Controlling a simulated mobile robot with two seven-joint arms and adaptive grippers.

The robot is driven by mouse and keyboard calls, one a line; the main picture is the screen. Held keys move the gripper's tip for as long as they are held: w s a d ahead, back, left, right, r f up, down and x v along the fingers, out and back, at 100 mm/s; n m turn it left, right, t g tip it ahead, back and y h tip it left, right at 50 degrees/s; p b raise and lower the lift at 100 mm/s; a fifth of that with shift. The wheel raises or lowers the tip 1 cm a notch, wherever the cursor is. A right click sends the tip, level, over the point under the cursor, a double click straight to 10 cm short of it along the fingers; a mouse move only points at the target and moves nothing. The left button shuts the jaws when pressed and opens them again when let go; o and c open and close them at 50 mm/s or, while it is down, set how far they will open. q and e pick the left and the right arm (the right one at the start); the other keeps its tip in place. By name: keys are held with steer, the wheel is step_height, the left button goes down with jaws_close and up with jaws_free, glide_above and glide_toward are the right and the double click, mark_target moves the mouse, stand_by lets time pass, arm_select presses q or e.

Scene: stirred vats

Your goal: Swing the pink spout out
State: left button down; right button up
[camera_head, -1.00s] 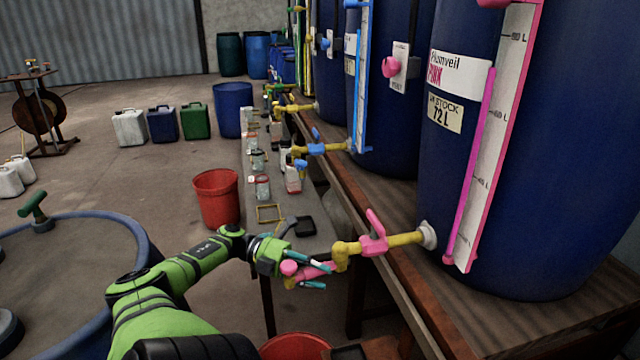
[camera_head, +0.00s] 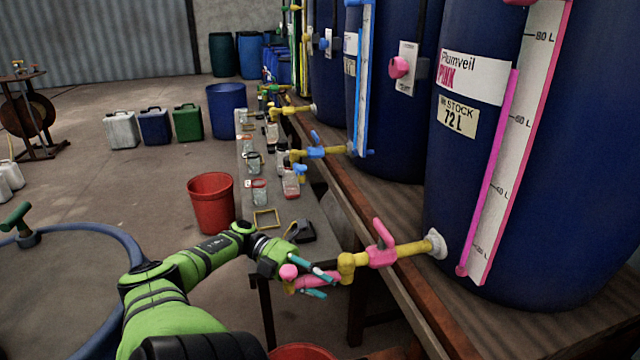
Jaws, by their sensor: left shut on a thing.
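The pink spout (camera_head: 322,281) hangs off the yellow elbow of the pink vat's outlet pipe (camera_head: 412,249) and points left, with a pink knob (camera_head: 288,271) at its outer end. A pink valve handle (camera_head: 383,235) stands up on the pipe. The blue vat labelled Plumveil PINK (camera_head: 470,170) is at the right. My left gripper (camera_head: 322,284) comes in from the left and is shut on the spout, its teal fingertips on either side of it. My right gripper is not in view.
A narrow bench (camera_head: 282,240) with jars and a yellow frame runs behind the gripper. A red bucket (camera_head: 212,202) stands left of it; another red container (camera_head: 302,352) shows at the bottom edge. A wooden vat shelf (camera_head: 400,300) is to the right.

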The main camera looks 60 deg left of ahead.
arm_select(q)
steer(key=shift+w+a+r, duration=0.1)
steer(key=shift+a, duration=0.05)
steer(key=c, duration=1)
jaws_free()
steer(key=shift+o, duration=1.2)
steer(key=f+v, duration=0.1)
steer(key=v, duration=0.6)
steer(key=shift+a+r, duration=0.25)
steer(key=shift+r, duration=0.2)
